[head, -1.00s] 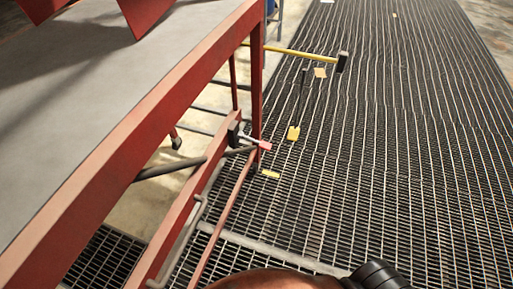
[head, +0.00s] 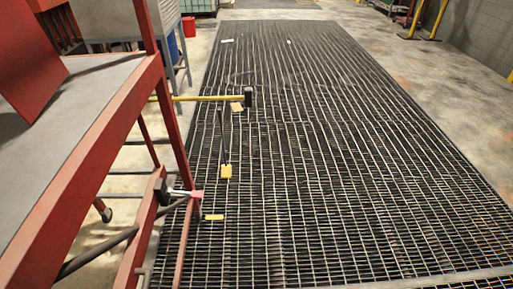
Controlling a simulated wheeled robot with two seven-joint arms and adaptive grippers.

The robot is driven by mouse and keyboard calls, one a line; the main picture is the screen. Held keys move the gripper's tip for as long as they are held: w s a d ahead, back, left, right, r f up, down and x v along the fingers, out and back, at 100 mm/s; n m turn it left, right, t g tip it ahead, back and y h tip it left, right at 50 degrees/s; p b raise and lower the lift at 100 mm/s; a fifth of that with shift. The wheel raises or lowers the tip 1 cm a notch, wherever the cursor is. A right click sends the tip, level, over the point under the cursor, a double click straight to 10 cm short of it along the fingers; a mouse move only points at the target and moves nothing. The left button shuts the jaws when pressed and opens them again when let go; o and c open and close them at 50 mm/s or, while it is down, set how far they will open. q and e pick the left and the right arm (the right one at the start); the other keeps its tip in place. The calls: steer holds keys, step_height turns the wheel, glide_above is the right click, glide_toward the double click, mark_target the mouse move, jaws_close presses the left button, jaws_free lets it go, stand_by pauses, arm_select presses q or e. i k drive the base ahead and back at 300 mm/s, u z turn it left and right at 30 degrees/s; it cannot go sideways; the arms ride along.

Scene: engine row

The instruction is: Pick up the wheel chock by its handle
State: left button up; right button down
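A small yellow block (head: 226,171) lies on the dark floor grating, left of the middle of the head view. A thin dark rod runs from it toward the far side, like a long handle; this looks like the wheel chock, but it is too small to be sure. Neither of my grippers is in view, so nothing shows near the block.
A red-framed table (head: 95,150) fills the left side. A yellow-handled sledgehammer (head: 248,97) lies beyond the block. A smaller hammer (head: 182,192) is by the table's lower rail. Flat tan pieces (head: 214,217) lie nearby. The grating (head: 350,180) to the right is clear.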

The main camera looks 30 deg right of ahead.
mark_target(226, 169)
steer(key=z, duration=0.3)
steer(key=k, duration=0.55)
steer(key=z, duration=0.5)
steer(key=i, duration=0.95)
steer(key=z, duration=1)
steer(key=i, duration=1.3)
steer(key=u, duration=0.7)
steer(key=i, duration=0.9)
steer(key=u, duration=0.9)
